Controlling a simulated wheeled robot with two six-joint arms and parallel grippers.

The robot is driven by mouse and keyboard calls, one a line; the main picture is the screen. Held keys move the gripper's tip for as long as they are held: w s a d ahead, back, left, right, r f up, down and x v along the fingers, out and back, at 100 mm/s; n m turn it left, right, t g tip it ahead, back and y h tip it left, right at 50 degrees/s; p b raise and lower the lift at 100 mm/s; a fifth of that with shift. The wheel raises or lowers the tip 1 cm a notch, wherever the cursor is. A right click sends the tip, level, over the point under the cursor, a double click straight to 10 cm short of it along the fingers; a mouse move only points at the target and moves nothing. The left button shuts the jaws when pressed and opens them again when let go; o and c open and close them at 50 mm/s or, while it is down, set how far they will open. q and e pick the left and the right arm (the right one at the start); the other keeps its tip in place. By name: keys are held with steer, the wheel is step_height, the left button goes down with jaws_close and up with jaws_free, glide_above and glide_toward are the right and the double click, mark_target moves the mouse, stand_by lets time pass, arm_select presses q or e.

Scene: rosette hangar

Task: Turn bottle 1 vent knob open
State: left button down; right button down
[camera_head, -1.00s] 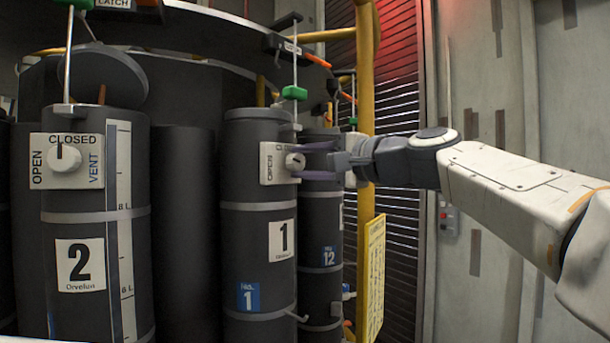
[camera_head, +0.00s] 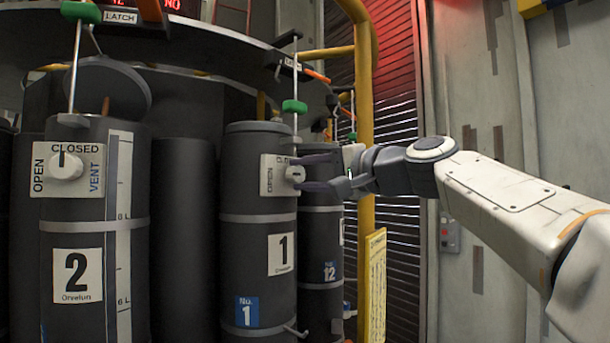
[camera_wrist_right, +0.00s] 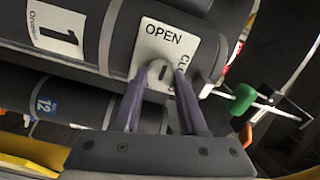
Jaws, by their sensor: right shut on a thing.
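Bottle 1 (camera_head: 257,233) is a dark upright cylinder with a "1" label, in the middle of the head view. Its vent plate (camera_head: 270,188) is pale, with OPEN on the left side; the plate also shows in the right wrist view (camera_wrist_right: 150,48). My right gripper (camera_head: 300,173) comes in from the right, its purple fingers shut on the vent knob (camera_head: 295,174). In the right wrist view the fingertips flank the knob (camera_wrist_right: 160,72), and a short dark mark shows on it. The fingers partly hide the CLOSED word. My left gripper is not in view.
Bottle 2 (camera_head: 90,240) stands at left, its knob (camera_head: 67,166) marked toward CLOSED. Bottle 12 (camera_head: 320,245) is close behind bottle 1. A green handle on a rod (camera_head: 294,107) is just above the knob. A yellow post (camera_head: 364,120) stands behind my gripper.

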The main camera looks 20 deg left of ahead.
steer(key=shift+c, duration=2.2)
jaws_free()
steer(key=b+v, duration=0.4)
steer(key=v, duration=0.6)
steer(key=shift+s+d, duration=0.15)
steer(key=shift+d, duration=0.1)
